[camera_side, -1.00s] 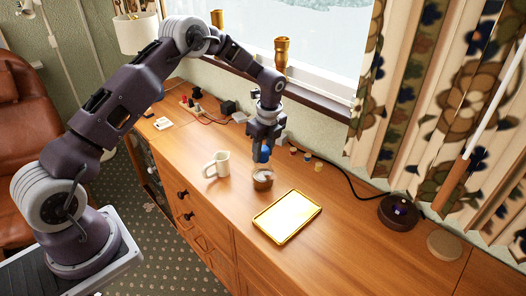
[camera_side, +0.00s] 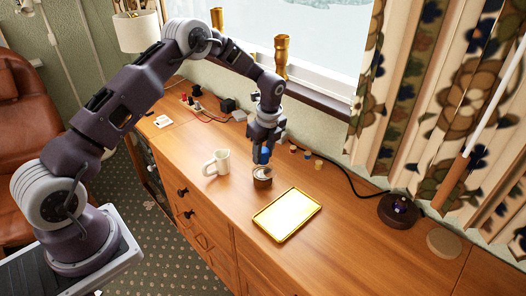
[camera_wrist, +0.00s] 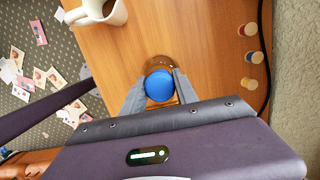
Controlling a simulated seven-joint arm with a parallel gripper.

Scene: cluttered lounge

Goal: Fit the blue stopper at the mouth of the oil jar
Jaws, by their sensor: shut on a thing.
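The blue stopper (camera_side: 264,155) is between the fingers of my gripper (camera_side: 264,158), which is shut on it. In the wrist view the stopper (camera_wrist: 159,85) shows as a round blue top between my gripper's two fingers (camera_wrist: 159,92). The oil jar (camera_side: 262,182) stands upright on the wooden cabinet top directly below my gripper. In the wrist view the stopper covers most of the jar, and only part of its rim (camera_wrist: 159,61) shows. The stopper's lower end is close to the jar's mouth; I cannot tell whether they touch.
A white mug (camera_side: 217,163) stands left of the jar. A gold-rimmed tray (camera_side: 262,229) lies in front to the right. Several small coloured stoppers (camera_wrist: 251,57) stand near the wall, beside a black cable (camera_side: 345,178). A dark round device (camera_side: 398,209) sits farther right.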

